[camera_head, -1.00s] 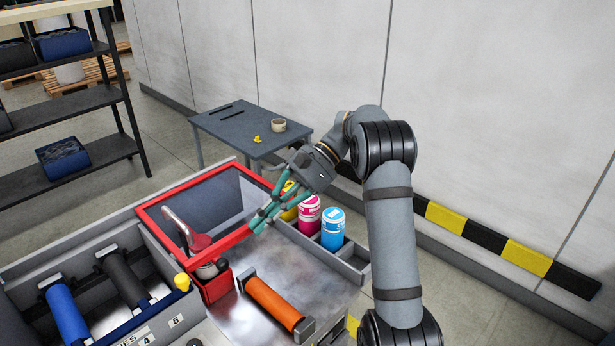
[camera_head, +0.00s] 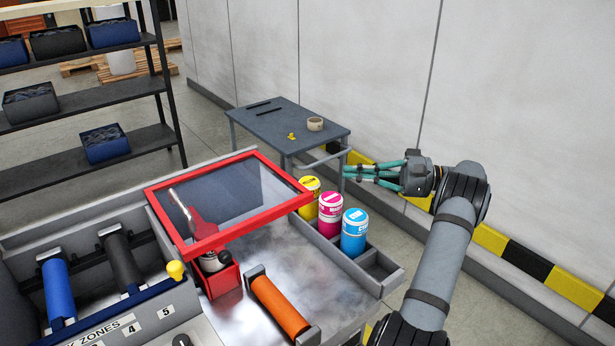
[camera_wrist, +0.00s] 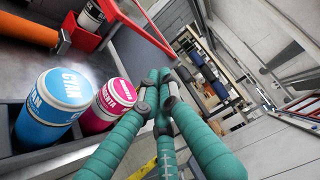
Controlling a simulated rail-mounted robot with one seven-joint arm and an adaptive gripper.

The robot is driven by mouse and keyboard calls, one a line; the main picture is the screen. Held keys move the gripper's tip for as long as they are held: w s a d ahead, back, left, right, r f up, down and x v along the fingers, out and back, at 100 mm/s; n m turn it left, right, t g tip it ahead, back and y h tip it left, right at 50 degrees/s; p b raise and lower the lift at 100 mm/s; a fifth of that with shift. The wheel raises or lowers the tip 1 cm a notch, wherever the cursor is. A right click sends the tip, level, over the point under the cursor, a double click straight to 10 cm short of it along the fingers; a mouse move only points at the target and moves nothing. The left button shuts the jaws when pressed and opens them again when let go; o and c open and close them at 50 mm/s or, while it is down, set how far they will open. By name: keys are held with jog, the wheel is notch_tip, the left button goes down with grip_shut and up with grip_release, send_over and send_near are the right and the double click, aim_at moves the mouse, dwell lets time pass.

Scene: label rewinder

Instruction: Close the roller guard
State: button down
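The roller guard (camera_head: 250,226) is a red frame with a clear panel. It sits tilted over the back of the machine, its front bar standing out above the metal deck. Part of its red frame shows at the top of the wrist view (camera_wrist: 150,35). My gripper (camera_head: 346,173) has teal fingers and is right of the guard, apart from it, above and behind the ink cans. In the wrist view, the fingertips (camera_wrist: 162,92) come together with nothing between them. The guard's hinge is not clearly visible.
Yellow (camera_head: 308,198), magenta (camera_head: 330,214) and cyan (camera_head: 354,232) cans stand in a grey tray right of the guard. An orange roller (camera_head: 279,306) lies on the deck. A grey side table (camera_head: 275,125) stands behind.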

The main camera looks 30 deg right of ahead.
aim_at(287, 175)
jog(key=w+a+p, duration=0.1)
jog(key=a+p, duration=0.1)
jog(key=a, duration=0.1)
jog(key=w+a+p, duration=0.1)
jog(key=a+p, duration=0.1)
jog(key=a, duration=0.2)
jog(key=w+a+p, duration=0.2)
jog(key=a, duration=0.1)
jog(key=shift+a+p, duration=0.35)
jog(key=shift+a, duration=0.05)
